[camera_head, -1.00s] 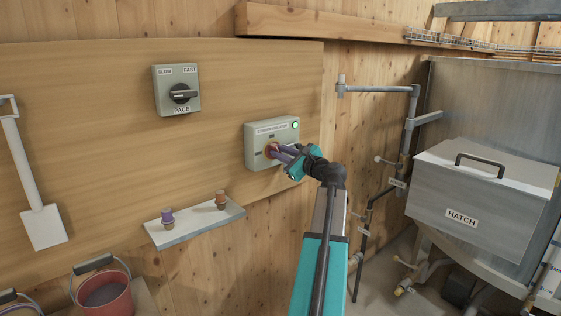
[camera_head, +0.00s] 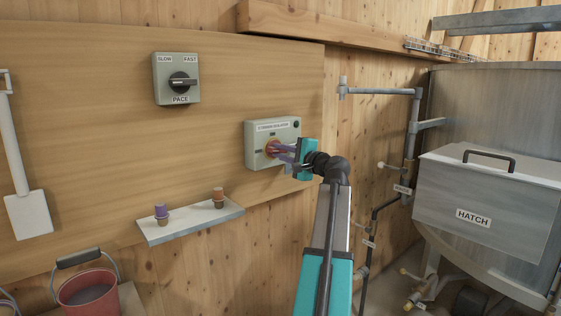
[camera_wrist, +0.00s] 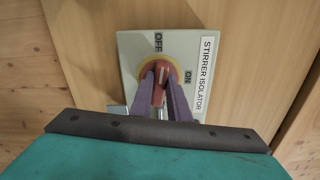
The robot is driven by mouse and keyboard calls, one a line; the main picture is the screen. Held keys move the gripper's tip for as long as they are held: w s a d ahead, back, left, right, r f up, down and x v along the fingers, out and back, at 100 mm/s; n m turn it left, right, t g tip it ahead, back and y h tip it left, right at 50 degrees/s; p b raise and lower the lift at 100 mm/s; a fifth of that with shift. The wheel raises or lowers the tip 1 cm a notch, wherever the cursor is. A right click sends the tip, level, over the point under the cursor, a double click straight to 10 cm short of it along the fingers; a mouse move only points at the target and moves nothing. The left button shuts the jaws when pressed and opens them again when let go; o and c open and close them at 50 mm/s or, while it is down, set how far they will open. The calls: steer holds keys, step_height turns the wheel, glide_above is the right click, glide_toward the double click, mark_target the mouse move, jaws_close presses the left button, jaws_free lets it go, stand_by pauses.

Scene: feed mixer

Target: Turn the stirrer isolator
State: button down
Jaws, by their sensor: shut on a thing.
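The stirrer isolator (camera_head: 286,130) is a pale grey box on the wooden board, with a red handle on a yellow disc. In the wrist view the isolator (camera_wrist: 137,52) shows its label on the right, with OFF above the handle and ON to the right. The red handle (camera_wrist: 160,82) points at OFF. My gripper (camera_head: 272,148) is shut on the handle, its purple fingers (camera_wrist: 160,78) on either side of it. The lamp (camera_head: 296,124) at the box's upper right corner is dark. The fingers hide part of the handle in the head view.
A PACE switch (camera_head: 177,80) is up and left. A small shelf (camera_head: 190,225) with two corked or capped pots sits below left. Pipes (camera_head: 385,91) and the metal HATCH box (camera_head: 488,200) stand to the right. A red bucket (camera_head: 88,294) is at lower left.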

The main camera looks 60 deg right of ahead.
steer(key=shift+f+n+b, duration=0.1)
steer(key=shift+n+b, duration=0.65)
steer(key=shift+n, duration=0.15)
steer(key=c, duration=1.7)
jaws_free()
steer(key=b+v, duration=0.1)
steer(key=v, duration=1.2)
steer(key=shift+s, duration=0.4)
